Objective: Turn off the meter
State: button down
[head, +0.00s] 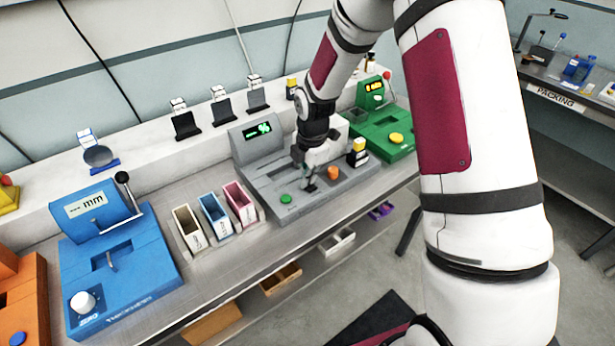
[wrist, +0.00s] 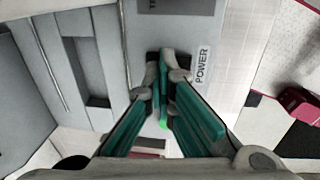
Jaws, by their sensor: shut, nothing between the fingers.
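The grey bench device (head: 330,185) with a lit green display (head: 258,130) appears to be the meter; its name cannot be read. A green button (head: 286,198) and an orange button (head: 333,173) are on its front. My gripper (head: 309,187) is low over the front panel, between these buttons, pointing down. In the wrist view, my gripper's fingertips (wrist: 165,65) are together and empty, beside a POWER label (wrist: 202,65). A dark part shows behind the tips, largely hidden by them. I cannot tell whether the tips touch it. A bright green spot (wrist: 163,126) shows between the fingers.
A green device (head: 395,130) stands close on the right, with a yellow-topped block (head: 357,152) between. Open bins (head: 213,215) and a blue device (head: 115,260) are to the left. The bench's front edge is close to the panel.

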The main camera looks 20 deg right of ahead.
jog(key=shift+s+f, duration=0.1)
jog(key=shift+f, duration=0.1)
jog(key=shift+s+d+f+p, duration=0.15)
jog(key=shift+s+p, duration=0.1)
jog(key=shift+s, duration=0.2)
jog(key=shift+s+d+r+p, duration=0.15)
jog(key=shift+s+p, duration=0.1)
jog(key=shift+s, duration=0.15)
